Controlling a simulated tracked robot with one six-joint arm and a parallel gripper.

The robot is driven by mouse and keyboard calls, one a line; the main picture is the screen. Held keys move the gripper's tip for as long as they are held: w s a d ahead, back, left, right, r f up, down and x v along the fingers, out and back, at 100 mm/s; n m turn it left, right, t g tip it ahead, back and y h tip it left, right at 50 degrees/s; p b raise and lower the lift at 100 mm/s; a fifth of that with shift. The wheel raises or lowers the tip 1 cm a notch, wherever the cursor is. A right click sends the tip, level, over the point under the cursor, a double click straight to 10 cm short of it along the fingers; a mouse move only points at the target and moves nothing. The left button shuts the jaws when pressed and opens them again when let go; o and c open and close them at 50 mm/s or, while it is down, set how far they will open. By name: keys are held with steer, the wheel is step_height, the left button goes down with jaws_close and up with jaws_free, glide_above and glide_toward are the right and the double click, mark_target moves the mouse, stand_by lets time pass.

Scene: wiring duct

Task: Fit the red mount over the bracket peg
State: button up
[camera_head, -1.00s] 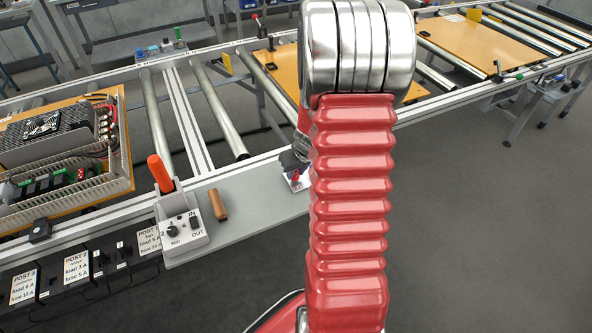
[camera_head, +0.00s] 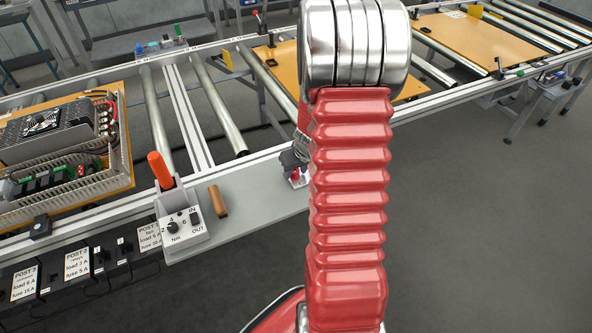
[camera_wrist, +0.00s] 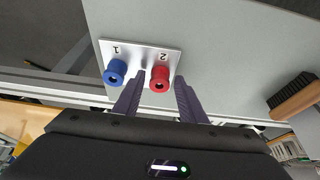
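The red mount (camera_wrist: 160,79) is a small round knob with a dark hole in its middle. It is on a pale plate (camera_wrist: 140,58) by the mark 2, next to a blue one (camera_wrist: 115,73) by the mark 1. My gripper (camera_wrist: 160,76) is open, with one dark finger on each side of the red mount and a small gap on both sides. In the head view the red mount (camera_head: 295,176) shows just below my gripper (camera_head: 290,163), partly behind my arm. I cannot make out the bracket peg in either view.
A brown-handled brush (camera_wrist: 293,98) lies on the grey shelf, also visible in the head view (camera_head: 218,201). A grey box (camera_head: 181,223) with a dial and an orange handle stands left of it. An electronics board (camera_head: 65,160) is at the far left.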

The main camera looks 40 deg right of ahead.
steer(key=shift+o, duration=0.5)
steer(key=shift+r, duration=0.1)
steer(key=shift+s+r, duration=0.1)
steer(key=shift+r, duration=0.1)
steer(key=v, duration=1.3)
steer(key=shift+s, duration=0.1)
stand_by(0.6)
steer(key=shift+a, duration=0.1)
